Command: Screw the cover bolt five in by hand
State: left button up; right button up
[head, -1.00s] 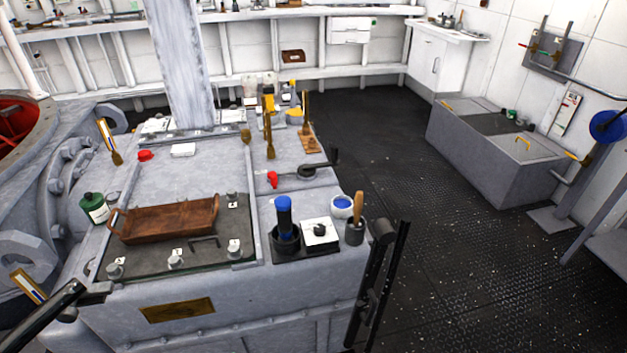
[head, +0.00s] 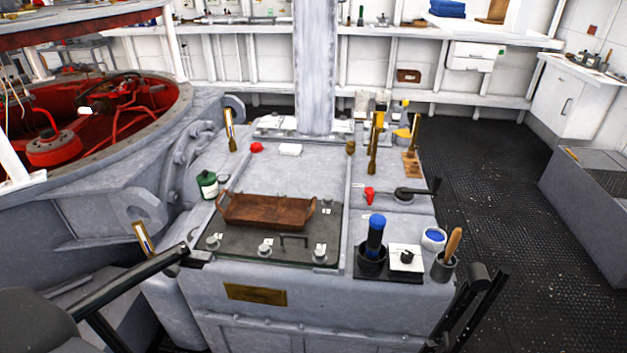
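A dark cover plate (head: 232,248) lies on top of the grey machine block. Several bolts with small white number tags stand on it: one at the front left (head: 213,243), one at the front middle (head: 265,250), one at the front right (head: 320,254) and one at the back right (head: 326,207). I cannot read the tags, so I cannot tell which is bolt five. My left gripper (head: 197,258) is at the plate's front left corner, its fingers too small to judge. My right gripper (head: 474,312) is low, right of the block; its opening is unclear.
A brown wooden tray (head: 265,213) covers part of the plate, behind a black handle (head: 293,240). A blue-topped tool (head: 375,236) in a black holder, a blue-filled cup (head: 433,238) and a wooden-handled tool (head: 453,243) stand to the right. Open floor lies further right.

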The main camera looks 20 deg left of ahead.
aim_at(210, 241)
jog(key=u, duration=1.4)
jog(key=k+z, duration=0.15)
jog(key=z, duration=0.3)
jog(key=k+z, duration=0.2)
jog(key=z, duration=0.3)
jog(key=k+z, duration=0.2)
jog(key=z, duration=0.25)
